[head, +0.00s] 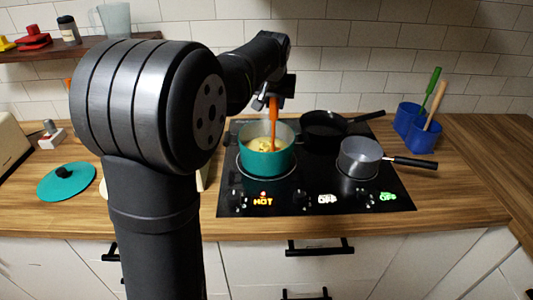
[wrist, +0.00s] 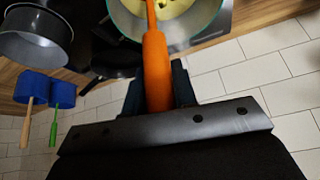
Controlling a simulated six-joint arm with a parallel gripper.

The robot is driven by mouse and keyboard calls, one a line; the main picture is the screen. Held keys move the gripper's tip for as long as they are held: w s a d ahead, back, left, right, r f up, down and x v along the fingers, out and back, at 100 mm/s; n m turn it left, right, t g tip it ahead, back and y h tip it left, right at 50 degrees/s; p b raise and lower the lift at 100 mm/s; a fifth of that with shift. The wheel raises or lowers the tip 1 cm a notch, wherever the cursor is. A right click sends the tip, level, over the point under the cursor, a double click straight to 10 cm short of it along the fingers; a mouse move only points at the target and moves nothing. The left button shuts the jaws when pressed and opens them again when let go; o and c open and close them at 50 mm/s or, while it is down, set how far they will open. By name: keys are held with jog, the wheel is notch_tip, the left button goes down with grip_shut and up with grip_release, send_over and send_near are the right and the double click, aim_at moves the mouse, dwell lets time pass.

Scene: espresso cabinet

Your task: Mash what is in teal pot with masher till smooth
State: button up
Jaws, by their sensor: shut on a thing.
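The teal pot (head: 267,163) stands on the front left of the black cooktop, with yellow lumpy food (head: 262,146) inside. My gripper (head: 273,100) is above the pot, shut on the orange handle of the masher (head: 273,118). The masher is close to upright and its lower end reaches down into the pot; its head is hidden. In the wrist view the orange masher handle (wrist: 156,70) runs between the fingers toward the pot (wrist: 210,25), whose rim and yellow food show at the top.
A black pan (head: 323,130) and a grey saucepan (head: 360,155) stand on the cooktop (head: 310,190), right of the pot. Blue holders (head: 421,140) with utensils stand farther right. A teal lid (head: 66,182) lies on the left counter. The display below the pot reads HOT.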

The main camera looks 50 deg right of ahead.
jog(key=shift+r, duration=1.1)
jog(key=shift+w, duration=0.1)
jog(key=shift+w+d, duration=0.2)
jog(key=shift+w, duration=0.55)
jog(key=shift+w+d, duration=0.2)
jog(key=shift+w, duration=0.55)
jog(key=shift+w+d, duration=0.2)
jog(key=shift+w, duration=0.55)
jog(key=shift+f, duration=0.1)
notch_tip(320, 180, down, 4)
jog(key=shift+f, duration=0.2)
jog(key=shift+r, duration=0.1)
